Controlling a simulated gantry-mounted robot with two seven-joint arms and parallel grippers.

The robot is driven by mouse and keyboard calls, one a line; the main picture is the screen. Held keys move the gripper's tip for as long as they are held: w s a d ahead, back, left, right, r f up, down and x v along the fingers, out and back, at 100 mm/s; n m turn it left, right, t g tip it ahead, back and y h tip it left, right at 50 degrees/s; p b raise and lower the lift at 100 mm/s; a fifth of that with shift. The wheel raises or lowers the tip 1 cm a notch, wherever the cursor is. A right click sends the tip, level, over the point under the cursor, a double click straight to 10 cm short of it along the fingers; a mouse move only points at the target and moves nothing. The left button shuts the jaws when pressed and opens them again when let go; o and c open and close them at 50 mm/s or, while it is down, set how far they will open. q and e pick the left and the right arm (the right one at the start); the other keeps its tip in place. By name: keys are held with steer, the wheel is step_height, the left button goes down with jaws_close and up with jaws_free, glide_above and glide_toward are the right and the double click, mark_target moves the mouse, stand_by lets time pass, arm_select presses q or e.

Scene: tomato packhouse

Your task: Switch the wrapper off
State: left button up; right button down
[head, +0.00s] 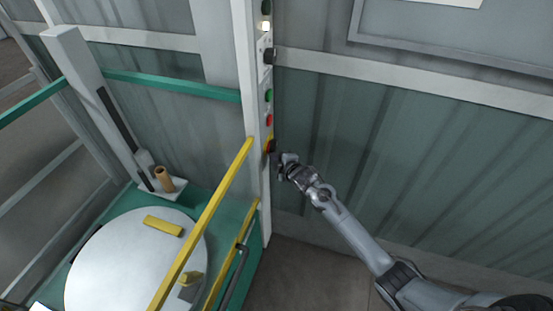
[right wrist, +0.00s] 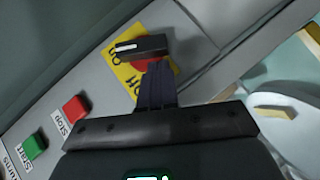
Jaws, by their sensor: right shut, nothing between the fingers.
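The wrapper's switch is a black bar-shaped knob (right wrist: 140,47) with a white mark at one end, on a yellow plate (right wrist: 122,72). The plate's lettering is partly covered, so I cannot tell which setting the knob points to. In the head view the dark knob (head: 270,146) is low on the pale control post (head: 255,170). My right gripper (head: 281,161) is just right of and below it. In the right wrist view its fingers (right wrist: 157,72) are shut and empty, with their tips at the knob's edge. I cannot tell if they touch it. My left gripper is out of view.
A green start button (right wrist: 34,146) and a red stop button (right wrist: 75,109) sit near the knob; another black knob (head: 269,56) is higher on the post. A yellow rail (head: 205,220) stands left, before the round white turntable (head: 120,265). A corrugated wall (head: 400,140) is behind.

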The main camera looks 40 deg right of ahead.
steer(key=shift+w+d+f, duration=0.25)
steer(key=shift+d+f, duration=0.05)
steer(key=shift+d, duration=0.1)
steer(key=shift+f+t+b, duration=0.2)
steer(key=shift+t+b, duration=0.1)
steer(key=shift+b, duration=0.15)
steer(key=shift+f+n+h+b, duration=0.1)
steer(key=shift+n+h+b, duration=0.2)
steer(key=shift+b, duration=0.1)
